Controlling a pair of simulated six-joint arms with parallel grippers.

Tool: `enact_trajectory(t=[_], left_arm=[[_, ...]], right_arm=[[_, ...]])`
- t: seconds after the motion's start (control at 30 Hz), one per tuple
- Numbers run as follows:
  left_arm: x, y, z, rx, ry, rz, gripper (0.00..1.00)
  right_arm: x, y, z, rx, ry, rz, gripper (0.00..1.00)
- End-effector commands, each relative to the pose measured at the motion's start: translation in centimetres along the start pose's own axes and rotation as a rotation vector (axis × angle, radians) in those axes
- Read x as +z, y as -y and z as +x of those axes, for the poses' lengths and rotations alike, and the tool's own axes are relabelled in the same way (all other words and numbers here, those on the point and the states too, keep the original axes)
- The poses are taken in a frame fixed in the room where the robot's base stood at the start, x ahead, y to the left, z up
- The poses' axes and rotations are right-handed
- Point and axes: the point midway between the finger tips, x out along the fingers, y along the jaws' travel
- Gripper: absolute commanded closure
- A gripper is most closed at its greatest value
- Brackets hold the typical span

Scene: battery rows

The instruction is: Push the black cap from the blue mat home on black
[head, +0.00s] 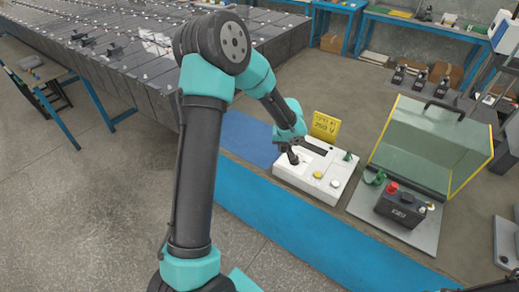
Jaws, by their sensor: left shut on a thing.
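My left gripper (290,146) reaches over the left part of a white box (304,184) and points down. It is shut on a small dark piece, apparently the black cap (294,159), held at or just above the box's top. Whether the cap touches a post there is hidden by the gripper and too small to tell. The blue mat (246,137) lies behind and left of the box, partly covered by my left arm; no cap shows on its visible part. My right gripper is not in view.
The box top also carries a green piece (347,156), a yellow cap (317,175) and a pale yellow one (335,183). A yellow sign (325,126) stands behind. At right, a dark battery (401,207) sits before a clear hinged guard (424,145). Battery rows fill the back left.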

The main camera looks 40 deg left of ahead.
Motion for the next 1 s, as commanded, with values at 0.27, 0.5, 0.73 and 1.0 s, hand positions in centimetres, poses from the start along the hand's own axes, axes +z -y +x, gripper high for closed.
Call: enact_trajectory(t=[0.27, 0.5, 0.73, 1.0], left_arm=[[3.5, -10.0, -5.3, 0.036, 0.003, 0.182, 0.94], [6.5, -14.8, -8.2, 0.054, 0.015, 0.283, 0.94], [7.0, -15.4, -8.7, 0.057, 0.018, 0.3, 0.94], [6.9, -15.4, -8.7, 0.057, 0.018, 0.299, 0.94]], right_arm=[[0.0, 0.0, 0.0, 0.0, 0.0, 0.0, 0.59], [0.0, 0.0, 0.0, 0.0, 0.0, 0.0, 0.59], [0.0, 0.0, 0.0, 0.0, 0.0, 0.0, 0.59], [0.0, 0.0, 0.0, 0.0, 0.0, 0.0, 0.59]])
